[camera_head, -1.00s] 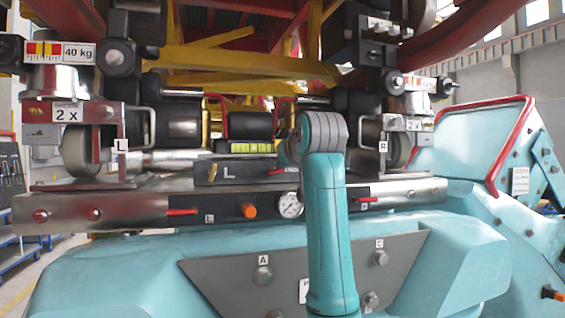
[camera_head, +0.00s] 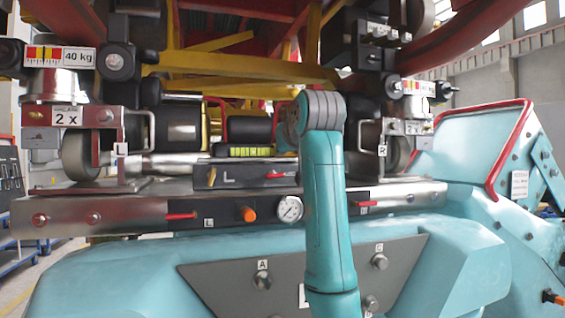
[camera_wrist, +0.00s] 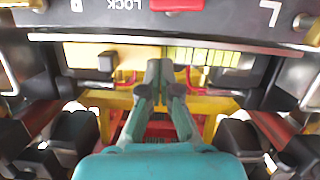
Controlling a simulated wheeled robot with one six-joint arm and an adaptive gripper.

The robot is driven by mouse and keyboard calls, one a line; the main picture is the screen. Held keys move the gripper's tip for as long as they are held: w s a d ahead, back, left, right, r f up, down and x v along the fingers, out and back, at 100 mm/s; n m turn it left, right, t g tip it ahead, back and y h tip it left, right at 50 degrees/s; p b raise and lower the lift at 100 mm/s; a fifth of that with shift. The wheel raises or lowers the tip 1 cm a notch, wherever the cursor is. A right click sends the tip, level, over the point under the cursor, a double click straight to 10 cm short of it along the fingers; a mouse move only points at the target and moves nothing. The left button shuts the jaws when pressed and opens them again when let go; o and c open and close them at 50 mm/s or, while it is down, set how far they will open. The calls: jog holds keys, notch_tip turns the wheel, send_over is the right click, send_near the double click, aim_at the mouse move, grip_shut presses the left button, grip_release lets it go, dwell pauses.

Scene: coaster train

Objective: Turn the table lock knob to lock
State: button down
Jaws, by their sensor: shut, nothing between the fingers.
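The black panel (camera_head: 232,177) on the steel table bears an L mark and a red handle (camera_head: 279,174), which seems to be the lock knob. In the wrist view the red handle (camera_wrist: 178,4) is cut off at the top edge, beside an upside-down LOCK label (camera_wrist: 125,4). My gripper (camera_wrist: 160,68) is shut and empty, in front of the yellow level and apart from the red handle in the picture. In the head view my gripper is hidden behind my arm. The handle's exact angle cannot be told.
A yellow level (camera_head: 250,151) lies behind the panel. A red lever (camera_head: 181,216), an orange knob (camera_head: 249,214) and a gauge (camera_head: 289,209) line the table's front. Steel brackets marked L (camera_head: 121,149) and R (camera_head: 382,151) flank it. Rails and beams hang above.

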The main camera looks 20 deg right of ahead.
jog(key=v, duration=0.9)
jog(key=shift+s, duration=0.45)
